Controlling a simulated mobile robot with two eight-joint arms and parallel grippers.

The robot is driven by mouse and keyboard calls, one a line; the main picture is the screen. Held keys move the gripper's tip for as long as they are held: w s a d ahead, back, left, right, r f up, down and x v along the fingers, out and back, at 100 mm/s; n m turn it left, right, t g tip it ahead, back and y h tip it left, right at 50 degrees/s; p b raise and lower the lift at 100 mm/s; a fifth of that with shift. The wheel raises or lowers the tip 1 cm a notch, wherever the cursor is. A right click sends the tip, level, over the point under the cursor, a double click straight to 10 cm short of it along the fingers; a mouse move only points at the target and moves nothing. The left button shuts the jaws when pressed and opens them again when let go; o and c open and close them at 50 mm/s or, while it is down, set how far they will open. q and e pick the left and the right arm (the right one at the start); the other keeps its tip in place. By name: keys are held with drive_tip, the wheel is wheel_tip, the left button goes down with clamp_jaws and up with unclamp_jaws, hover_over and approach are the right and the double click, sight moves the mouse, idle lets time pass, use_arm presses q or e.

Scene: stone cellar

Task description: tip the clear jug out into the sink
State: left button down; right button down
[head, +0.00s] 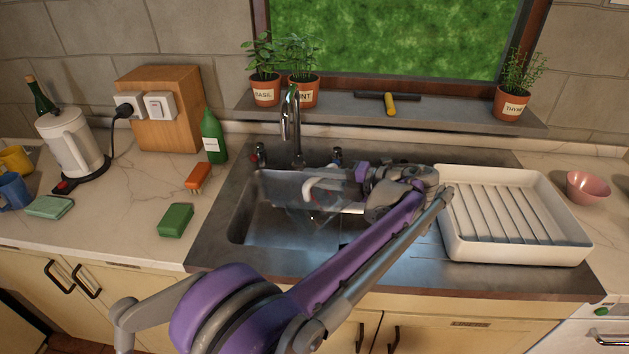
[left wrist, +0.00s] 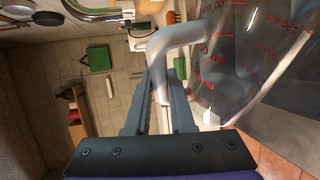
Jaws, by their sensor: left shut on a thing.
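The clear jug (head: 285,188) is held over the sink basin (head: 265,232), tilted well over onto its side. My left gripper (head: 345,193) is at its right and shut on its pale handle (head: 313,187). In the left wrist view, the fingers (left wrist: 163,92) close around the handle (left wrist: 178,42), and the jug's clear wall (left wrist: 235,70) with red measuring marks fills the right side. I cannot tell whether any liquid is in it or running from it. My right gripper is not in view.
The tap (head: 290,125) stands just behind the jug. A white drying rack (head: 565,250) is right of the basin. A green sponge (head: 175,220), an orange brush (head: 198,177) and a green bottle (head: 212,138) are on the left counter. Potted herbs (head: 265,90) line the sill.

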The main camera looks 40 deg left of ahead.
use_arm(q)
drive_tip(key=shift+w+r, duration=0.15)
drive_tip(key=shift+w, duration=0.05)
idle(0.3)
drive_tip(key=shift+w+d+r+m+y, duration=0.15)
drive_tip(key=shift+w+r+m+y, duration=0.2)
drive_tip(key=shift+w+m, duration=0.3)
drive_tip(key=shift+s+f+n, duration=0.4)
drive_tip(key=shift+s+n, duration=0.15)
drive_tip(key=shift+s, duration=0.15)
drive_tip(key=shift+s+a+f+n+h, duration=0.25)
drive_tip(key=shift+s+f+n+h, duration=0.2)
drive_tip(key=shift+s, duration=0.3)
